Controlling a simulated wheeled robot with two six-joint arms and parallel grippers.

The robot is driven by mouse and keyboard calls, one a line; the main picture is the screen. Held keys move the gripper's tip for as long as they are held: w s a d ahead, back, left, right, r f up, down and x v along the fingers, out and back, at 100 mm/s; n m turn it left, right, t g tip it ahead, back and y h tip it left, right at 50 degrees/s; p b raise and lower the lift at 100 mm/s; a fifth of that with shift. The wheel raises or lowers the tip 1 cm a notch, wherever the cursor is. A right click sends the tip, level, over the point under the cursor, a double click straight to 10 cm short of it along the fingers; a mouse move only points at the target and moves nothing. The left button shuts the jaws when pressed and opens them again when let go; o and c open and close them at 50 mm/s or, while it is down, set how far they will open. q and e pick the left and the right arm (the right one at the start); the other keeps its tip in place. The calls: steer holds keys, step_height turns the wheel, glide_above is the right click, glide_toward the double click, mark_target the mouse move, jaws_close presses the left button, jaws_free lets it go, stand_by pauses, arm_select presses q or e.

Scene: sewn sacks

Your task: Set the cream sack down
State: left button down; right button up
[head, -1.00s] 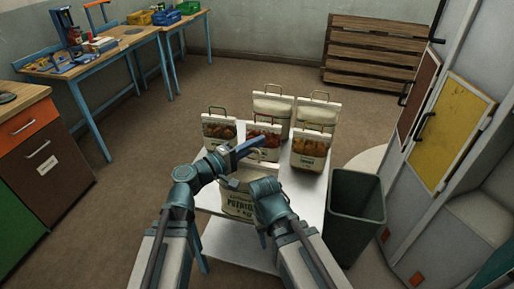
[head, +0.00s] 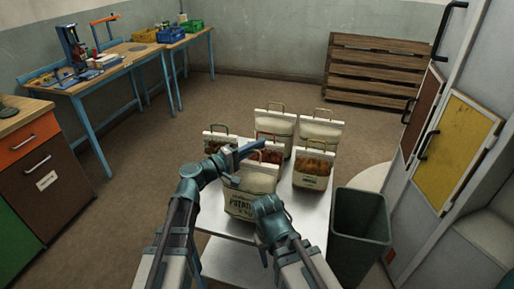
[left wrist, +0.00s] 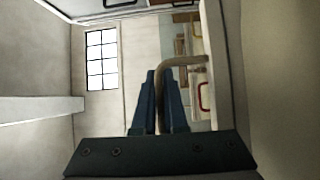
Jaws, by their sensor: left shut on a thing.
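The cream sack (head: 242,204), with dark potato lettering, is upright at the near side of the white table (head: 313,210). I cannot tell whether its base touches the tabletop. My left gripper (head: 248,151) is above its top, partly covering it. In the left wrist view, the blue fingers (left wrist: 158,100) are shut on a tan curved handle (left wrist: 164,80). My right gripper (head: 268,207) is in front of the sack's right side; its fingers are hidden.
Several other sacks stand close behind: one at right (head: 313,171), one at back left (head: 274,126), one at back right (head: 320,132). A dark green bin (head: 360,225) stands right of the table. Workbenches (head: 130,65) line the left wall.

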arm_select(q)
steer(key=shift+w+f+b, duration=0.3)
steer(key=shift+f+b, duration=0.3)
steer(key=shift+w+f+b, duration=0.25)
steer(key=shift+f+b, duration=0.35)
steer(key=shift+b, duration=0.05)
steer(key=shift+w+f+b, duration=0.3)
steer(key=shift+f+b, duration=0.3)
steer(key=shift+f, duration=0.1)
steer(key=c, duration=1)
jaws_free()
steer(key=shift+o, duration=0.2)
steer(key=v, duration=1.2)
